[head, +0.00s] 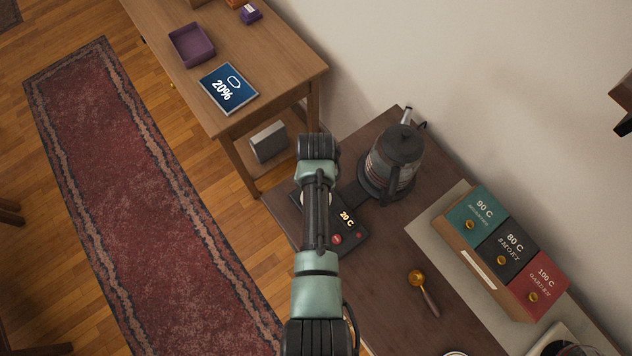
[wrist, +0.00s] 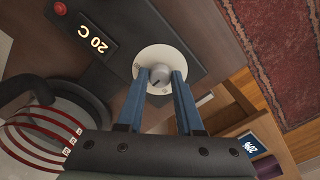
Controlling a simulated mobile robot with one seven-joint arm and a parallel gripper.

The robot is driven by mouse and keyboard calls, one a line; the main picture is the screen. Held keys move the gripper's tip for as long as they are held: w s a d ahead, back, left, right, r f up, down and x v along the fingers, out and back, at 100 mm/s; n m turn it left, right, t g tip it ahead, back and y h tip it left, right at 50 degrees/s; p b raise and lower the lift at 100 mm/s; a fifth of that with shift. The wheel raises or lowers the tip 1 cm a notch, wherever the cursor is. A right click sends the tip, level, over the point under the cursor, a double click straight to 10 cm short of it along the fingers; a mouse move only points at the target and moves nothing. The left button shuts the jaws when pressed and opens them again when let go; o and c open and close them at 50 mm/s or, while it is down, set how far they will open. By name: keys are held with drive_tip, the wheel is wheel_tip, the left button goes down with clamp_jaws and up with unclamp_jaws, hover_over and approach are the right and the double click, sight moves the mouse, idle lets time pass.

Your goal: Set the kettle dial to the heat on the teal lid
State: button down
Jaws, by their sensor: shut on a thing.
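The kettle (head: 394,158) stands on its base on the dark low table. The dial (wrist: 159,72) is a small grey knob with a dark mark, on a round pale plate. In the head view my arm mostly hides it. My gripper (wrist: 158,78) is shut on the dial, one blue finger on each side. The teal lid (head: 476,217) reads 90 C and is the leftmost of three lids on a wooden box.
The black lid (head: 507,245) reads 80 C and the red lid (head: 540,281) 100 C. A brass scoop (head: 422,290) lies on the table.

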idle(0.3)
drive_tip(key=c, duration=0.5)
unclamp_jaws()
drive_tip(key=shift+c, duration=0.2)
drive_tip(key=shift+r, duration=0.15)
wheel_tip(320, 180, up, 13)
drive_tip(key=b, duration=0.1)
drive_tip(key=shift+w, duration=0.1)
